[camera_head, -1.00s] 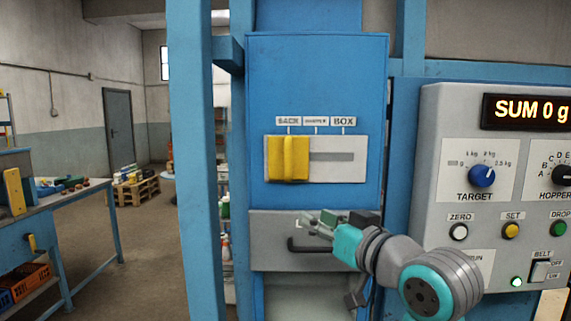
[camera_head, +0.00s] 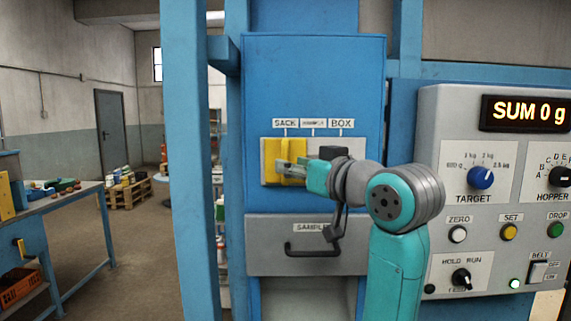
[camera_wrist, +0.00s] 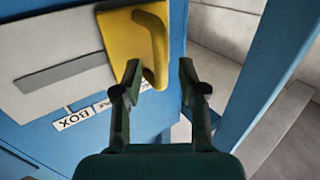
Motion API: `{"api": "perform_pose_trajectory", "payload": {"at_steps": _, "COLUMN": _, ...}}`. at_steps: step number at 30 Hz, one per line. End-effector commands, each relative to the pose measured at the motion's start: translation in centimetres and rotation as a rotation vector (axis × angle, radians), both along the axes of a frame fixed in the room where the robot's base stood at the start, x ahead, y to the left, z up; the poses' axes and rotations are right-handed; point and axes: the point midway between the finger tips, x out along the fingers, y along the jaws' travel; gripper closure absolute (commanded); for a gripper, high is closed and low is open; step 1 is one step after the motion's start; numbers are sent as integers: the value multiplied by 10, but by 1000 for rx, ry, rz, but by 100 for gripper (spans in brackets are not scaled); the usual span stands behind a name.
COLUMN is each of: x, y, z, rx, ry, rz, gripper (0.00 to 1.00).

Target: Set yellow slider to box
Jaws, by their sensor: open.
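The yellow slider (camera_head: 269,163) sits at the left end of its pale plate, below the SACK label (camera_head: 286,123). The BOX label (camera_head: 341,123) is at the right of the label row. My gripper (camera_head: 290,170) is in front of the slider and hides part of it and of the plate. In the wrist view my gripper (camera_wrist: 157,80) is open, with its fingers at the near end of the slider's raised handle (camera_wrist: 155,45). The handle's end lies between the fingertips; I cannot tell whether they touch it. The slot (camera_wrist: 65,72) runs away from the slider toward the BOX side.
A grey drawer with a dark handle (camera_head: 313,252) is below the slider plate. A control panel (camera_head: 440,150) with knobs and buttons stands to the right. A blue post (camera_head: 190,200) stands to the left.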

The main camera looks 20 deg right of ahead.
Motion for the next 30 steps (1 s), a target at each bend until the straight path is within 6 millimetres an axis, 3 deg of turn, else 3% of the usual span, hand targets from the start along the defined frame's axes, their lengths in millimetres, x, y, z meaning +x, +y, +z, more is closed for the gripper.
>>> {"api": "perform_pose_trajectory", "payload": {"at_steps": 8, "x": 30, "y": 9, "z": 0, "rx": 0, "ry": 0, "rz": 0, "gripper": 59}}
{"api": "perform_pose_trajectory", "payload": {"at_steps": 19, "x": 34, "y": 9, "z": 0, "rx": 0, "ry": -1, "rz": -1, "gripper": 59}}
{"api": "perform_pose_trajectory", "payload": {"at_steps": 24, "x": 34, "y": 9, "z": 0, "rx": 0, "ry": -1, "rz": -1, "gripper": 100}}
{"api": "perform_pose_trajectory", "payload": {"at_steps": 30, "x": 34, "y": 9, "z": 0, "rx": 0, "ry": -1, "rz": 0, "gripper": 100}}
